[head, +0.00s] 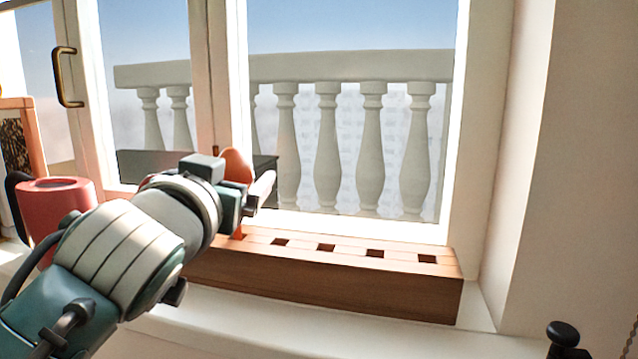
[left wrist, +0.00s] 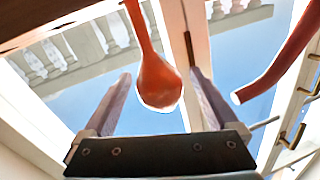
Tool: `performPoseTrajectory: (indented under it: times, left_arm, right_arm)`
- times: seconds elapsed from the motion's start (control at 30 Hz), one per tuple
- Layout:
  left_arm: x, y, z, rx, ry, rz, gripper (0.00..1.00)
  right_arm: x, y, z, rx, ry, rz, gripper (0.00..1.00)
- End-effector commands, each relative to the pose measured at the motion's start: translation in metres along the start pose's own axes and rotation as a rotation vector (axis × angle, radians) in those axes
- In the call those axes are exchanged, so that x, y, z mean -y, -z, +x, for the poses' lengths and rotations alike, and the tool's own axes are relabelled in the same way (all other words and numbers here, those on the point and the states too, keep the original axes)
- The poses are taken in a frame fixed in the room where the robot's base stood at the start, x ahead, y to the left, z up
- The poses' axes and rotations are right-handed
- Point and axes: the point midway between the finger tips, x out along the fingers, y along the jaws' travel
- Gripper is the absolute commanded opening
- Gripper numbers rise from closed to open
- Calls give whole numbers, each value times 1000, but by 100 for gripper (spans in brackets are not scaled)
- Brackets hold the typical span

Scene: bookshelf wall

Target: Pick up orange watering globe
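The orange watering globe (head: 238,163) stands in the wooden box (head: 330,285) on the window sill, bulb up, with its thin stem running down to the box. My left gripper (head: 260,186) is at the bulb's height and hides part of it. In the left wrist view, the globe (left wrist: 158,82) shows between the two spread fingers of the left gripper (left wrist: 160,78), with visible gaps on both sides. The left gripper is open and holds nothing. My right gripper is not in view.
The box has several square holes in its top. A red pot-like vessel (head: 58,187) stands left of my left arm. The window frame (head: 220,90) rises behind the box. A black knob (head: 563,334) shows at the lower right. The sill in front of the box is clear.

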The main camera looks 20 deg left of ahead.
Motion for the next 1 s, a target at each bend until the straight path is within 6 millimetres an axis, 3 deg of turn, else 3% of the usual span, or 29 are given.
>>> performPoseTrajectory:
  times: [0.07, 0.77, 1.0]
  left_arm:
    - [0, 0, 0, 0, 0, 0, 83]
    - [0, 0, 0, 0, 0, 0, 5]
    - [0, 1, 0, 0, 0, -1, 5]
  right_arm:
    - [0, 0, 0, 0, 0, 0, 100]
    - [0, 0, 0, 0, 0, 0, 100]
    - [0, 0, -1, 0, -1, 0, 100]
